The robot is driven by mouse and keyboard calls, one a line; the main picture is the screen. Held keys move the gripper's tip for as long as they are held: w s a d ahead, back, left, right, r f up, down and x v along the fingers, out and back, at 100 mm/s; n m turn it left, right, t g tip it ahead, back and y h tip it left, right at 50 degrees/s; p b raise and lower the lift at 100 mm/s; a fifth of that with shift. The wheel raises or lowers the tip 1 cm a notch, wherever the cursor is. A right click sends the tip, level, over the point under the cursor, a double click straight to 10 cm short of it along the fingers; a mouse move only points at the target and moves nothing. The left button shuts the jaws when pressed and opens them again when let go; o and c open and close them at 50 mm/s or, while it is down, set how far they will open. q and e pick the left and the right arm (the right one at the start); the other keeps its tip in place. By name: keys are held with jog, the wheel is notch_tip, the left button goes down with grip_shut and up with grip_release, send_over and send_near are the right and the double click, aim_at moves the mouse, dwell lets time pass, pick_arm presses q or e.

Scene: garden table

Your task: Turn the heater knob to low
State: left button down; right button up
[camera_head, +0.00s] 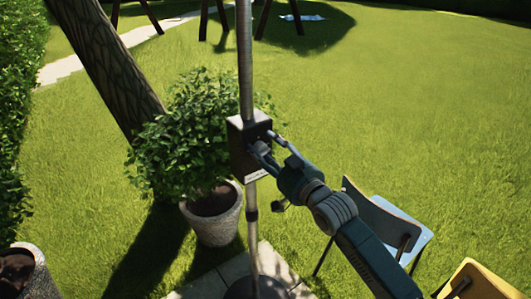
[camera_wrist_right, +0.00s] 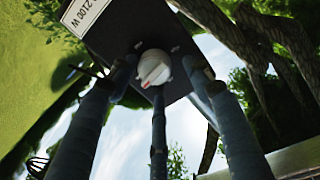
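The heater's dark control box (camera_head: 238,140) sits on a vertical metal pole in the head view. In the right wrist view the box (camera_wrist_right: 112,30) fills the top, with a white label reading 2100 W. The round white knob (camera_wrist_right: 154,67) is on the box face and has a small red mark near its lower edge. My right gripper (camera_head: 265,142) is at the box front. In the wrist view its three fingers (camera_wrist_right: 158,82) are spread around the knob, with a gap on the right side; contact elsewhere cannot be told. My left gripper is not in view.
A potted bush (camera_head: 215,215) stands left of the pole, by a leaning tree trunk (camera_head: 115,70). A blue-white chair (camera_head: 400,225) and a yellow chair (camera_head: 475,283) are at the right. Paving slabs (camera_head: 205,288) lie at the pole's foot. Open lawn lies beyond.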

jog(key=shift+s+f, duration=0.15)
jog(key=shift+f, duration=0.2)
jog(key=shift+s+d+f, duration=0.1)
jog(key=shift+s, duration=0.1)
jog(key=v, duration=1.1)
jog(key=shift+d+r, duration=0.2)
jog(key=shift+s, duration=0.15)
